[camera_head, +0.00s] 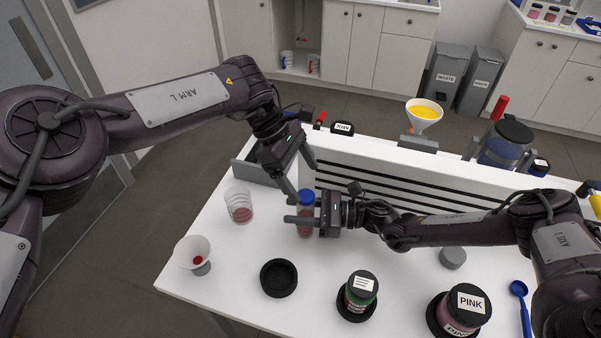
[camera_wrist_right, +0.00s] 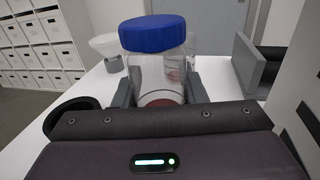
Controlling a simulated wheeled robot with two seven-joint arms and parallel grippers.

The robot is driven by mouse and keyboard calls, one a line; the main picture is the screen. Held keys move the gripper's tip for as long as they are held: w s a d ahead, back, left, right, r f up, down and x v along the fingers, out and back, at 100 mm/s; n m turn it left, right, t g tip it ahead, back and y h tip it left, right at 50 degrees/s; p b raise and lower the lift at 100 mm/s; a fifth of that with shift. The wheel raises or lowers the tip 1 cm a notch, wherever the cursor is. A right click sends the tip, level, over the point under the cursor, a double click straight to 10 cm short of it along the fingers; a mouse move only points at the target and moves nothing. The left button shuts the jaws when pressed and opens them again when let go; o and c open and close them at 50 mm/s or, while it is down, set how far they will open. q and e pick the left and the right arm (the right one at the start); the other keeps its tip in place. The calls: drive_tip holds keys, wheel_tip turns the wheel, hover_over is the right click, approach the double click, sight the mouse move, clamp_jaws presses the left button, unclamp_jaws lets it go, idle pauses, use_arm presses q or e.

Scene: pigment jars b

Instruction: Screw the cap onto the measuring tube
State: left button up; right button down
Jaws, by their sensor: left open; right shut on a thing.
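The measuring tube (camera_head: 305,228) is a clear upright vessel with some reddish content. Its blue cap (camera_head: 306,197) sits on top; in the right wrist view the cap (camera_wrist_right: 153,33) looks level on the tube (camera_wrist_right: 160,75). I cannot tell how tightly it is threaded. My right gripper (camera_head: 302,213) is shut on the tube's body from the right, with a finger on each side. My left gripper (camera_head: 305,182) is open just above the cap, fingers pointing down, apart from it as far as I can tell. It does not show in the right wrist view.
A clear cup (camera_head: 239,205) and a white funnel (camera_head: 191,250) stand at left. A black dish (camera_head: 278,278), a green-labelled jar (camera_head: 361,291) and a PINK jar (camera_head: 462,311) line the front. A slotted white panel (camera_head: 400,172) stands behind the grippers. A blue spoon (camera_head: 521,298) lies right.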

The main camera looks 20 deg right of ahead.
use_arm(q)
drive_tip(key=v, duration=1.2)
use_arm(e)
drive_tip(key=c, duration=0.8)
unclamp_jaws()
drive_tip(key=b+v, duration=0.2)
drive_tip(key=v, duration=0.5)
drive_tip(key=shift+s+d+f+b, duration=0.1)
drive_tip(key=shift+d+b, duration=0.15)
drive_tip(key=shift+b, duration=0.1)
use_arm(q)
wheel_tip(320, 180, down, 3)
drive_tip(key=shift+r, duration=0.15)
use_arm(e)
drive_tip(key=shift+s+d, duration=0.1)
drive_tip(key=shift+d, duration=0.05)
